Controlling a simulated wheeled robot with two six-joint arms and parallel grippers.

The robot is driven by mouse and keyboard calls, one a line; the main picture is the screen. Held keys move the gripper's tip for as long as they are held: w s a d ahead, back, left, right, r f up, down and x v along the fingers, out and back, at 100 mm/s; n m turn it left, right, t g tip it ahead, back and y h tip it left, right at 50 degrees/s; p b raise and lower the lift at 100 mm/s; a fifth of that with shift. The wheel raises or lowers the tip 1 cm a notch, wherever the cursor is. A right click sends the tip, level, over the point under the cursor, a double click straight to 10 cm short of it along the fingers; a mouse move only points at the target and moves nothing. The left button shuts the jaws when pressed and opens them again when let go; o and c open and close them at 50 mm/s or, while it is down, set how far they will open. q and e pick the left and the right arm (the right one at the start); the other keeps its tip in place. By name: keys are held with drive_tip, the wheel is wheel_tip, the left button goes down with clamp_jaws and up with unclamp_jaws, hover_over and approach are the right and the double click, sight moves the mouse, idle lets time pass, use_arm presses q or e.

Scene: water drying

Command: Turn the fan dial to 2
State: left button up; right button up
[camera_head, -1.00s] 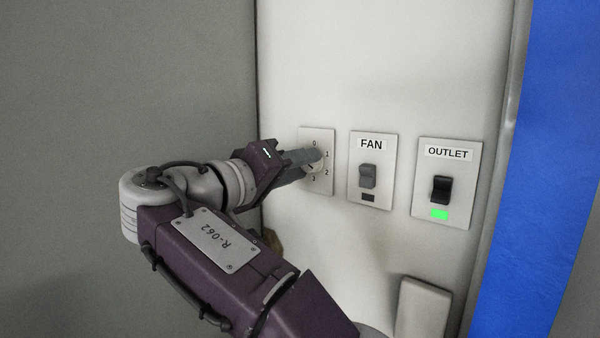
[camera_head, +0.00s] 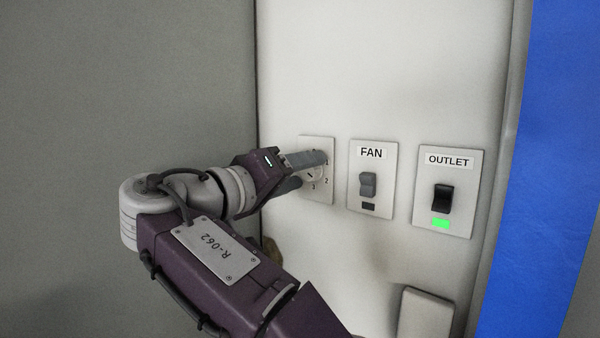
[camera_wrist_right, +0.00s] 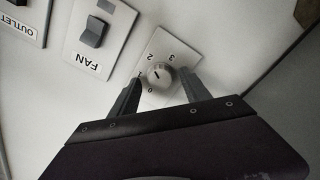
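The fan dial (camera_head: 316,174) is a round pale knob on a white wall plate marked 0 to 3. It also shows in the right wrist view (camera_wrist_right: 160,75), upside down, with a dark pointer line; I cannot tell for sure which number it points at. My right gripper (camera_head: 313,170) is at the dial. In the right wrist view (camera_wrist_right: 161,84) its two grey fingers are apart, one on each side of the knob, with gaps visible. My left gripper is not in view.
Right of the dial are a FAN switch (camera_head: 368,185) with a dark indicator and an OUTLET switch (camera_head: 442,198) with a lit green indicator (camera_head: 440,223). A pale box (camera_head: 424,314) sits below. A grey wall is left, a blue panel (camera_head: 550,150) right.

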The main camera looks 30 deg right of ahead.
drive_tip(key=v, duration=0.9)
